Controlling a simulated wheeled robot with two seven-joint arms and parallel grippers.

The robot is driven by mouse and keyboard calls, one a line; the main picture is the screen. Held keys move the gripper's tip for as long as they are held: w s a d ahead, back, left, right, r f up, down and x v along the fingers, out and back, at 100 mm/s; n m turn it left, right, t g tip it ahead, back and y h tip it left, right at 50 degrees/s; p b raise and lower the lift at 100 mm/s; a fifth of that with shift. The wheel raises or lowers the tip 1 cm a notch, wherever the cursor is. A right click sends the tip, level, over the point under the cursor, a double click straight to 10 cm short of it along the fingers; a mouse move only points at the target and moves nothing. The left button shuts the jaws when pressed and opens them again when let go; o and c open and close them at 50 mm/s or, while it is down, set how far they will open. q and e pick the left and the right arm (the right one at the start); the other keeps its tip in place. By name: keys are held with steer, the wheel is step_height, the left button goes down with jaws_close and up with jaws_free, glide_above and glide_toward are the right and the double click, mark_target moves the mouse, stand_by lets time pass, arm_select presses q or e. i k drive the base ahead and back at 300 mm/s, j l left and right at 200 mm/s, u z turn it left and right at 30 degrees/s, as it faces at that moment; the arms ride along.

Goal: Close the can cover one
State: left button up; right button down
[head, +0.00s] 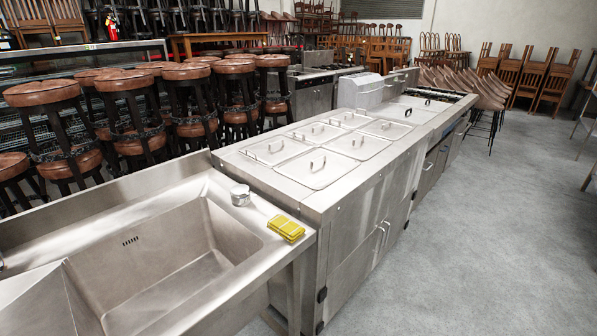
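A small silver metal can (240,197) stands on the right rim of the sink counter, near the back corner. Its top looks pale and metallic. It is too small to tell how its cover sits. Neither of my grippers shows in the head view, and nothing is touching the can.
Yellow sponges or cloths (286,229) lie on the rim in front of the can. The deep steel sink basin (150,262) is to the left. A steel counter (347,182) with several lidded pans adjoins on the right. Stools (130,100) stand behind. Grey floor (480,240) is clear at right.

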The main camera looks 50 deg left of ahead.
mark_target(239, 188)
steer(key=i+l, duration=0.1)
steer(key=i, duration=1.1)
steer(key=i+l+u, duration=0.1)
steer(key=u, duration=0.35)
steer(key=i+l+u, duration=0.1)
steer(key=u, duration=0.3)
steer(key=i+l+u, duration=0.15)
steer(key=u, duration=0.3)
steer(key=l+u, duration=0.25)
steer(key=u, duration=0.15)
steer(key=i, duration=0.05)
